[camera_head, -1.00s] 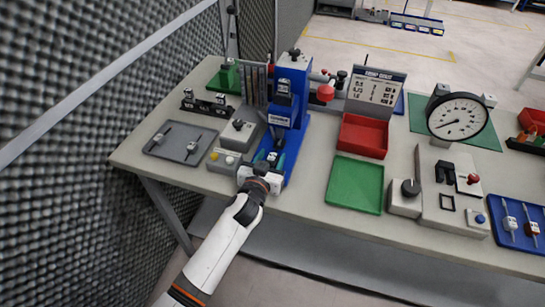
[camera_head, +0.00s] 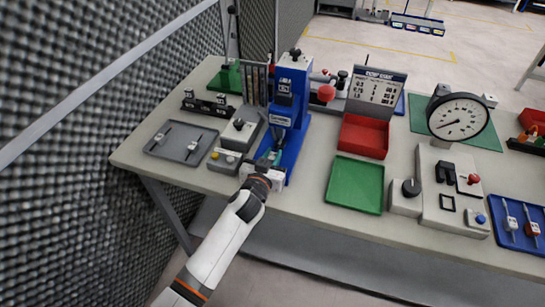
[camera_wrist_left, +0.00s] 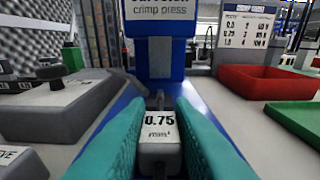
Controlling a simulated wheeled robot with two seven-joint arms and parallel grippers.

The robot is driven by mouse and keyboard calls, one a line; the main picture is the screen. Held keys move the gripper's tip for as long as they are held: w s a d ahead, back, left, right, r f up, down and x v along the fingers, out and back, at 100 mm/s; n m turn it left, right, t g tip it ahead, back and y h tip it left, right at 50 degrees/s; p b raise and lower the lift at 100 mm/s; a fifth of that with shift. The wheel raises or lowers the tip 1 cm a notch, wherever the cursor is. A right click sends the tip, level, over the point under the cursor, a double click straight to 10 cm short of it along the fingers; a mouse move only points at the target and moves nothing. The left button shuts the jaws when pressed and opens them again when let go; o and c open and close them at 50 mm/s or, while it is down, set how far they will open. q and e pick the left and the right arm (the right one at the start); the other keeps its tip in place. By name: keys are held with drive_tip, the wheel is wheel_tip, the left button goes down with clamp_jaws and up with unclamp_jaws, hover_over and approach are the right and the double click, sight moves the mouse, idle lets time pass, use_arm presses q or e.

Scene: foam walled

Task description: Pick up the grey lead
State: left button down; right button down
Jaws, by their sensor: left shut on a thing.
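My left gripper (camera_head: 269,158) is at the front end of the blue crimp press base. In the left wrist view its two teal fingers (camera_wrist_left: 159,108) are shut on the grey lead (camera_wrist_left: 158,150), on its pale block marked 0.75 mm². A thin grey stem runs from the block toward the press. The lead lies low over the blue base; I cannot tell whether it touches it. In the head view the gripper hides most of the lead. My right gripper is not in view.
The blue crimp press (camera_head: 290,95) stands just beyond the gripper. A grey tray (camera_head: 180,142) with two leads is at left, beside a grey box with buttons (camera_head: 225,160). A red bin (camera_head: 363,137) and a green tray (camera_head: 355,185) are at right.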

use_arm(q)
drive_tip(key=r, duration=0.1)
drive_tip(key=s+r, duration=0.1)
drive_tip(key=r, duration=0.1)
drive_tip(key=shift+a, duration=0.1)
drive_tip(key=f+b+v, duration=0.2)
drive_tip(key=b+v, duration=0.1)
drive_tip(key=v, duration=1.3)
drive_tip(key=shift+s+a, duration=0.25)
drive_tip(key=shift+s, duration=0.3)
